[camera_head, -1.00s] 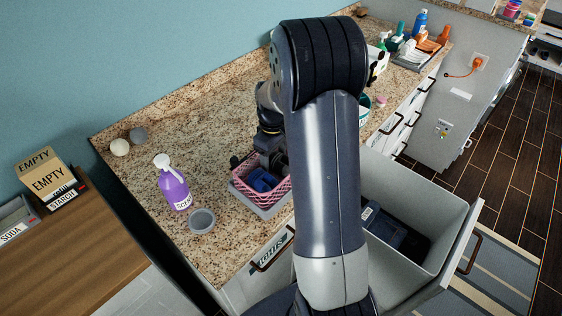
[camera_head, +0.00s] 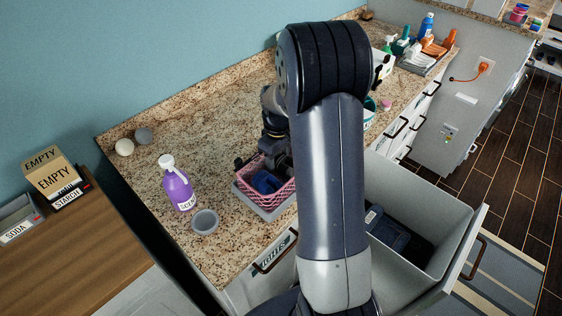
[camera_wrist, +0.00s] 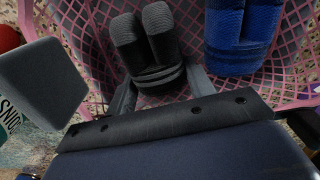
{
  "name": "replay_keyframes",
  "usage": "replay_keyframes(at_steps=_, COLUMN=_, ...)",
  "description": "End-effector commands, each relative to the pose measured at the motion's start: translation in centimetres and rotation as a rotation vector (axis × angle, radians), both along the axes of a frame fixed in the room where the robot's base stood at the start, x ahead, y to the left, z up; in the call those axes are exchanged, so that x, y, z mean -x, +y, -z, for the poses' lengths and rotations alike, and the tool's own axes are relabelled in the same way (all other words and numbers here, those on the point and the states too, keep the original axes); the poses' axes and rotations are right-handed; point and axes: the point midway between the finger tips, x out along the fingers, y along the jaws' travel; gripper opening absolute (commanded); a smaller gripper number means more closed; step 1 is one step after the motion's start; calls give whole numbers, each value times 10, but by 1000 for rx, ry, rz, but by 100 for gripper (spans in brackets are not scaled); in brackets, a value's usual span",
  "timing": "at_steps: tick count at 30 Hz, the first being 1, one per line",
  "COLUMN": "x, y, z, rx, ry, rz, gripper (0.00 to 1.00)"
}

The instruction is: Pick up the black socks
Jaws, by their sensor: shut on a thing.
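The black socks (camera_wrist: 152,45), a folded pair with dark grey toes, stand in the pink mesh basket (camera_wrist: 288,80) in the wrist view. My gripper (camera_wrist: 160,92) has one finger on each side of them and is shut on the socks. They are still within the basket walls. The blue socks (camera_wrist: 240,35) stand just to the right, outside the fingers. In the head view, my gripper (camera_head: 277,155) reaches down into the basket (camera_head: 283,197) on the counter. The blue socks (camera_head: 265,182) show there, while my arm and gripper largely hide the black pair.
An open drawer bin (camera_head: 420,195) with dark contents is at right. The counter's back left is mostly clear.

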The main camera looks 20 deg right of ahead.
Motion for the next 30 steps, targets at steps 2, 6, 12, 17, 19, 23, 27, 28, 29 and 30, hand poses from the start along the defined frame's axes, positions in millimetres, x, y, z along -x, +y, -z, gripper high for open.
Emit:
replay_keyframes(at_steps=2, x=-1, y=0, z=-4, rx=0, ry=-2, rz=0, gripper=27)
replay_keyframes(at_steps=6, x=-1, y=0, z=-17, rx=1, ry=-5, rz=0, gripper=27)
replay_keyframes(at_steps=12, x=-1, y=0, z=-54, rx=1, ry=-6, rz=0, gripper=27)
replay_keyframes(at_steps=17, x=-1, y=0, z=-91, rx=2, ry=-8, rz=0, gripper=27)
replay_keyframes(at_steps=19, x=-1, y=0, z=-108, rx=1, ry=-6, rz=0, gripper=27)
replay_keyframes(at_steps=23, x=-1, y=0, z=-135, rx=2, ry=-5, rz=0, gripper=27)
replay_keyframes(at_steps=27, x=-1, y=0, z=-157, rx=1, ry=-4, rz=0, gripper=27)
replay_keyframes(at_steps=28, x=-1, y=0, z=-161, rx=0, ry=-4, rz=0, gripper=27)
replay_keyframes(at_steps=29, x=-1, y=0, z=-164, rx=0, ry=-4, rz=0, gripper=27)
replay_keyframes(at_steps=30, x=-1, y=0, z=-168, rx=0, ry=-2, rz=0, gripper=27)
